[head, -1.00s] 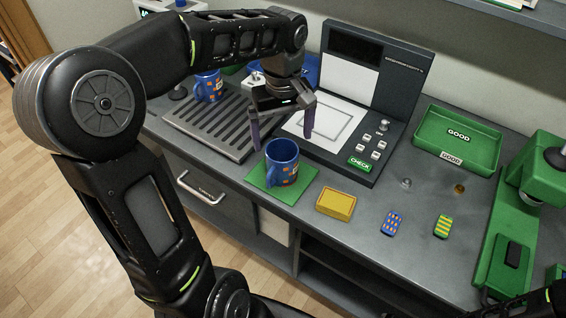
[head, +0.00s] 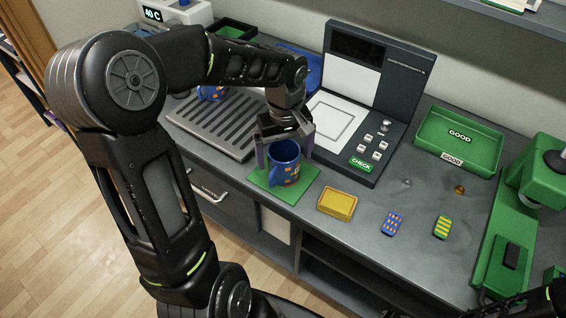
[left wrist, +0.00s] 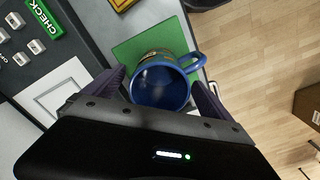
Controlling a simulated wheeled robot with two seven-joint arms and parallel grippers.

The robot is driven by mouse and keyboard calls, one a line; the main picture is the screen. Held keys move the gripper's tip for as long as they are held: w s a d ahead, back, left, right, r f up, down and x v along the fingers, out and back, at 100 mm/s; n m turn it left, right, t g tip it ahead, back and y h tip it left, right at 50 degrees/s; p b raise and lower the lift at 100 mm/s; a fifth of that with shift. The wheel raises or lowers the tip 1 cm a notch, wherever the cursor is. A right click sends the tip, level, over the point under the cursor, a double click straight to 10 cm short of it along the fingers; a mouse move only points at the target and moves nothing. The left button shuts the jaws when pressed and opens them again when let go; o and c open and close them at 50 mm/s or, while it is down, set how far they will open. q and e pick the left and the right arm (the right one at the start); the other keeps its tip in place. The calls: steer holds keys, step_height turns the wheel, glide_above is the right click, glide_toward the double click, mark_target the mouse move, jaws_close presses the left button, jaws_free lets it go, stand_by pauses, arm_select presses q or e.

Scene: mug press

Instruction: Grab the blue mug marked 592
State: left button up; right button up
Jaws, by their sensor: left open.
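A blue mug (head: 284,165) with orange marks stands upright on a green mat (head: 304,189) near the bench's front edge. The number on it is too small to read. My left gripper (head: 284,158) is open, its two fingers on either side of this mug. In the left wrist view the mug (left wrist: 161,87) shows its open top between the fingers, its handle to the right. I cannot tell whether the fingers touch it. A second blue mug with orange marks (head: 211,92) stands at the rack's back, partly hidden by my left arm. My right gripper is not in view.
A slotted grey rack (head: 215,125) lies left of the mat. The check station (head: 372,90) stands behind. Two small patterned blocks, a green GOOD tray (head: 458,140) and a green press (head: 520,215) are further right.

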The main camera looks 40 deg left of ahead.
arm_select(q)
steer(key=shift+f, duration=0.5)
steer(key=shift+c, duration=0.6)
steer(key=c, duration=1.7)
steer(key=shift+r, duration=0.15)
steer(key=shift+c, duration=0.2)
step_height(320, 180, up, 10)
steer(key=b, duration=0.1)
